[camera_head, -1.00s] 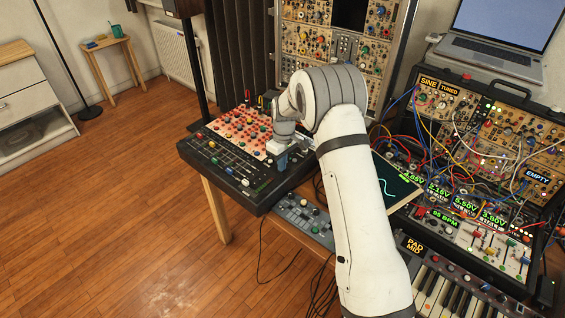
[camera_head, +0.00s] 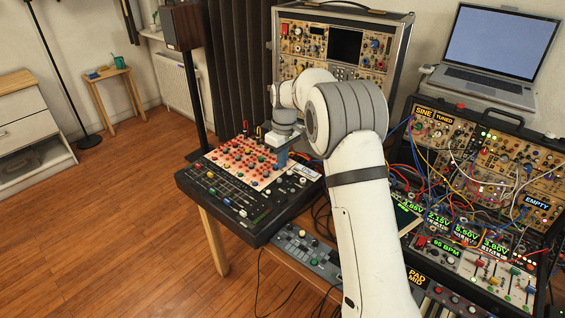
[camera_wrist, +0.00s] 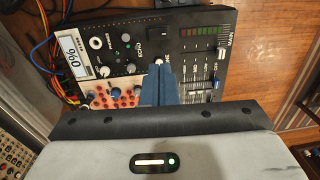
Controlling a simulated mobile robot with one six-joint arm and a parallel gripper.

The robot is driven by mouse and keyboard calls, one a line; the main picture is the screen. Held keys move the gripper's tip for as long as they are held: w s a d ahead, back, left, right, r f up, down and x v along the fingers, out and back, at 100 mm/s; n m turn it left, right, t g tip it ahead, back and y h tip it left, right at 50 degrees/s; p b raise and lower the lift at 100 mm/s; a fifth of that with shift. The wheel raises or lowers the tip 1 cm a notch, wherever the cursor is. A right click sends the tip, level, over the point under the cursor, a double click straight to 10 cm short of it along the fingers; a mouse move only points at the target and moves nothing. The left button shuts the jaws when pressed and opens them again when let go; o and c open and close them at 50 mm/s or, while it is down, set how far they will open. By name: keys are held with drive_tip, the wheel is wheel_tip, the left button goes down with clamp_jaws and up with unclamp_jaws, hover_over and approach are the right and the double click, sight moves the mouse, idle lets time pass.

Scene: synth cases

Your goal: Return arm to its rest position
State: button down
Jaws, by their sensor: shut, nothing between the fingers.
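My gripper (camera_head: 283,159) is shut and empty, pointing down above the right part of the black mixer (camera_head: 225,214) in the head view. In the wrist view my gripper (camera_wrist: 164,68) shows as two blue fingers pressed together. The mixer (camera_wrist: 185,48) with its knobs, faders and a small white display lies beyond them. Whether the fingertips touch the mixer I cannot tell. My white arm reaches up from the bottom right and bends over toward the mixer.
A modular rack with cables (camera_head: 470,165) stands close at the right of my arm. A laptop (camera_head: 490,50) sits behind it. A tall synth case (camera_head: 345,50) stands at the back. A small grey device (camera_head: 306,252) lies before the mixer.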

drive_tip(key=s+d+r+m+t, duration=0.1)
drive_tip(key=s+d+r+m, duration=0.1)
drive_tip(key=s+d+r, duration=0.3)
drive_tip(key=s+r+m, duration=0.1)
drive_tip(key=s+r, duration=0.2)
drive_tip(key=s, duration=0.4)
drive_tip(key=s+d+r+m+t, duration=0.1)
drive_tip(key=s+d+r+m, duration=0.1)
drive_tip(key=s+d+r, duration=0.3)
drive_tip(key=s+d+f+m, duration=0.1)
drive_tip(key=s+m, duration=0.1)
drive_tip(key=s, duration=0.8)
drive_tip(key=s+d+f+m+t, duration=0.1)
drive_tip(key=s+f+m, duration=0.1)
drive_tip(key=s, duration=0.8)
drive_tip(key=shift+s+d, duration=0.1)
